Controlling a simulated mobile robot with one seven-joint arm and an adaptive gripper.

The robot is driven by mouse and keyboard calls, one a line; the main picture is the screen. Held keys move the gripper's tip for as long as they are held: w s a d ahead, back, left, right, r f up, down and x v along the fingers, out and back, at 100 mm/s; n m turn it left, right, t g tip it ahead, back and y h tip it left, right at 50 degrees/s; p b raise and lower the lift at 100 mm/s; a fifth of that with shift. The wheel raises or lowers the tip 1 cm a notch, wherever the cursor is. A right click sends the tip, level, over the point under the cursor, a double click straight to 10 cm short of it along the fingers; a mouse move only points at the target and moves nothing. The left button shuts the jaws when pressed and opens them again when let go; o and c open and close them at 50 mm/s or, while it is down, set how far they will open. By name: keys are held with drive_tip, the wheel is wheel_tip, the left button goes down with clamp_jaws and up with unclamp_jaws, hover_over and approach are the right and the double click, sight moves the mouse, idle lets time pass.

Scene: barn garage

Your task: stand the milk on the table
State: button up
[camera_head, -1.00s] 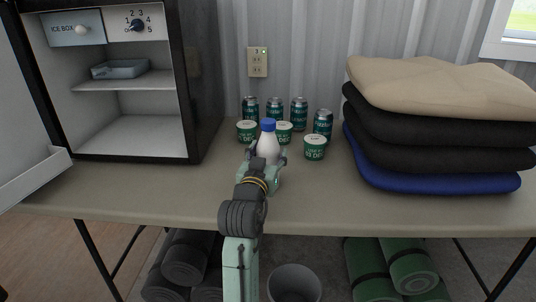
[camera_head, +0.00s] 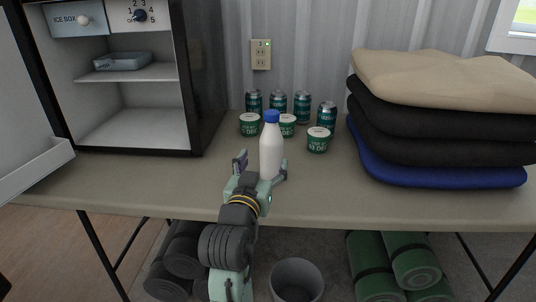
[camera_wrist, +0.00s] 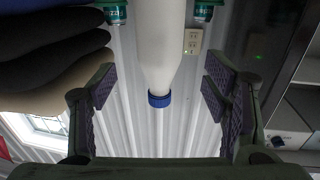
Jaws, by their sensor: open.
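The milk is a white bottle (camera_head: 270,152) with a blue cap, standing upright on the table (camera_head: 330,205) near its middle. My gripper (camera_head: 262,168) is open just in front of the bottle, with its fingers spread to either side and apart from it. In the wrist view, the picture is upside down. The bottle (camera_wrist: 155,50) shows between the spread fingers of my gripper (camera_wrist: 160,92), with clear gaps on both sides. The bottle's base is partly hidden by my gripper in the head view.
Several green cans (camera_head: 302,107) and green-and-white tubs (camera_head: 318,140) stand behind the bottle. A stack of folded cloths (camera_head: 440,120) fills the right side. An open fridge (camera_head: 130,130) stands at the left. The table's front is clear on both sides of my gripper.

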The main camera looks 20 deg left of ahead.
drive_tip(key=shift+s+d, duration=0.15)
drive_tip(key=shift+s, duration=0.65)
drive_tip(key=shift+s+d, duration=0.1)
drive_tip(key=shift+s, duration=0.65)
drive_tip(key=shift+a+r, duration=0.1)
